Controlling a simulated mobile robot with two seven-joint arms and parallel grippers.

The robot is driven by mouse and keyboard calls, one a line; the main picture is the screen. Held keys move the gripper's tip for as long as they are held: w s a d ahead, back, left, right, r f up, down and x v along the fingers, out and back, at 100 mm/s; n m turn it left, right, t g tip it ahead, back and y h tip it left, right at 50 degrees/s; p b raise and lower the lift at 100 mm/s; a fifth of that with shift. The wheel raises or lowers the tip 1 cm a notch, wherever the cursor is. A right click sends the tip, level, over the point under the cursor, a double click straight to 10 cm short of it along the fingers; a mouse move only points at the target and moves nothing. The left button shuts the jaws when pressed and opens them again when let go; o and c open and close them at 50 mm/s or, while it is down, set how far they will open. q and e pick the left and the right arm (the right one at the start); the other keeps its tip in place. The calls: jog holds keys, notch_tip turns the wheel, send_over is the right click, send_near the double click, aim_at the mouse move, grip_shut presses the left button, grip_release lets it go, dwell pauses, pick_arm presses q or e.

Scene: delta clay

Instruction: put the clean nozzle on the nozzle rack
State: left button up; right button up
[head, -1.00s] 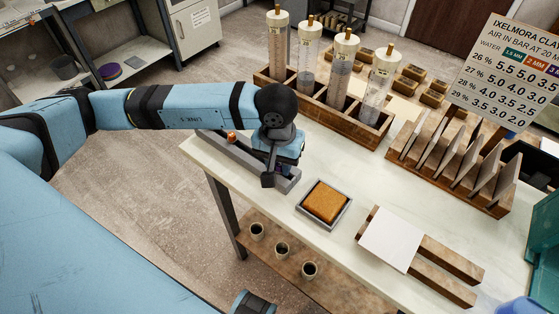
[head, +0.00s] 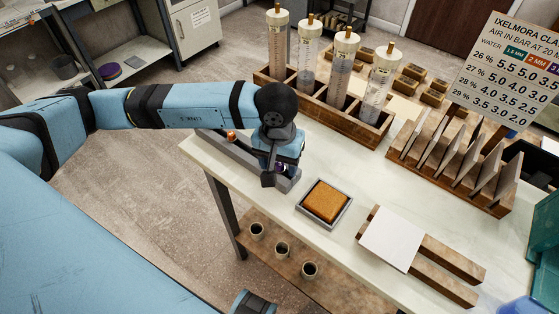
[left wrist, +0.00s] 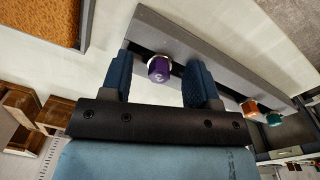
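The nozzle rack is a long grey bar (head: 225,150) on the left end of the table; it also shows in the left wrist view (left wrist: 180,45). A purple nozzle (left wrist: 160,68) stands at the rack, between the fingers of my left gripper (left wrist: 157,64), with a gap on both sides. An orange nozzle (left wrist: 249,108) and a teal nozzle (left wrist: 273,119) stand farther along the rack. In the head view, my left gripper (head: 279,174) is low over the rack's near end and mostly hides the purple nozzle. My right gripper is not in view.
A tray with an orange-brown sponge (head: 326,201) lies close to the right of my left gripper. A wooden rack of clear tubes (head: 322,105) stands behind. A white tile (head: 391,238) lies on wooden bars at the front right. The lower shelf holds small cups (head: 282,249).

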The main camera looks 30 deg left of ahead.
pick_arm(q)
notch_tip(320, 180, up, 14)
jog(key=shift+a, duration=0.25)
dwell(0.4)
jog(key=shift+f, duration=0.15)
dwell(0.3)
